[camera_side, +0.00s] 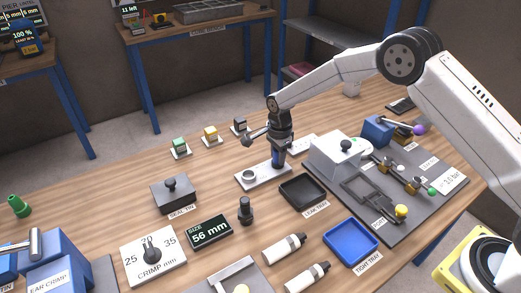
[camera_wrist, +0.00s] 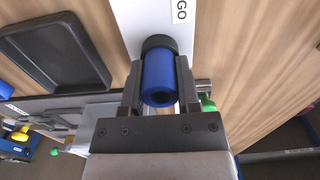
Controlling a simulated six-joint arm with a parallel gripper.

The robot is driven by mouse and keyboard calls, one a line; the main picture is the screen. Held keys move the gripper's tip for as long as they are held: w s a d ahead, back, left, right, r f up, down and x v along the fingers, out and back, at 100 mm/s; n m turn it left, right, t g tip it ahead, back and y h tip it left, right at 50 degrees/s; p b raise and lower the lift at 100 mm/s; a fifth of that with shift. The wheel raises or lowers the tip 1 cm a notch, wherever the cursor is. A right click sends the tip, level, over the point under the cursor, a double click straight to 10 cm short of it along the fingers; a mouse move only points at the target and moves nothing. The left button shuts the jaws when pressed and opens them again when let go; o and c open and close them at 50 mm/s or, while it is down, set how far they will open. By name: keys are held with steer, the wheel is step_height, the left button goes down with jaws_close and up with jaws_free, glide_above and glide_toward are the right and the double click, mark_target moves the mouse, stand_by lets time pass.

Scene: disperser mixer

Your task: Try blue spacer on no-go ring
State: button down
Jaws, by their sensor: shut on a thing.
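The blue spacer (camera_wrist: 158,80) is a short tube with a bore, held between the two jaws of my gripper (camera_wrist: 159,72). In the side view the spacer (camera_side: 277,163) points down over the right part of the white gauge plate (camera_side: 263,183), below my gripper (camera_side: 279,152). In the wrist view a dark ring (camera_wrist: 160,41) shows at the spacer's far end, in line with it, on the white plate; a label ending in "GO" is beside it. I cannot tell whether the spacer is seated on the ring or just touching. A grey ring (camera_side: 249,176) is on the plate's left part.
A black leak tray (camera_side: 303,193) lies close in front of the plate, also seen in the wrist view (camera_wrist: 53,55). The white machine (camera_side: 337,155) stands close to the right. A blue tight tray (camera_side: 351,243) lies nearer the front.

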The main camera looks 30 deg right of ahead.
steer(key=shift+r, duration=0.1)
steer(key=shift+r, duration=3.4)
steer(key=shift+s, duration=0.1)
